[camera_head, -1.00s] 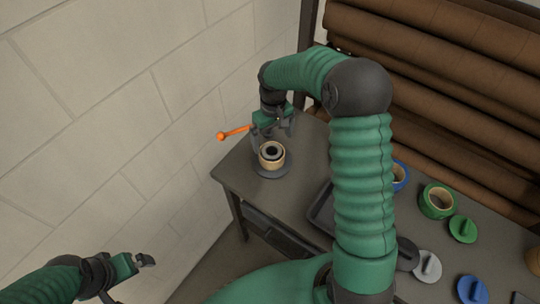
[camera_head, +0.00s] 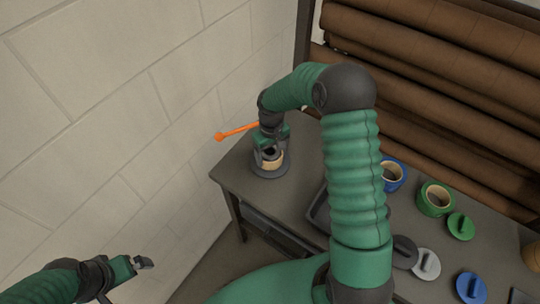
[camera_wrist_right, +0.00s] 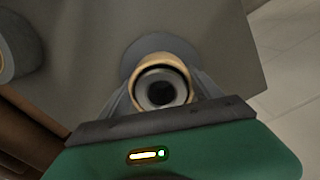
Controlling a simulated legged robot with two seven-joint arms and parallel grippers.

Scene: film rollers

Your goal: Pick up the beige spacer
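The beige spacer (camera_head: 271,163) is a ring around a dark core on a round grey base (camera_head: 285,173), near the left end of the table. In the right wrist view the spacer (camera_wrist_right: 187,78) shows below my right gripper, with the dark core (camera_wrist_right: 160,93) inside it. My right gripper (camera_head: 268,160) is over it, with one finger on each side; it also shows in the right wrist view (camera_wrist_right: 163,90). The fingers look spread around the ring, and firm contact is not visible. My left gripper (camera_head: 145,263) is away by the wall, too small to judge.
An orange lever (camera_head: 235,131) sticks out left beside my right gripper, near the pale block wall (camera_head: 110,120). A dark tray (camera_head: 318,212) is partly hidden by my right arm. Blue (camera_head: 393,176) and green (camera_head: 436,198) rings and several discs lie at the right of the table (camera_head: 300,150).

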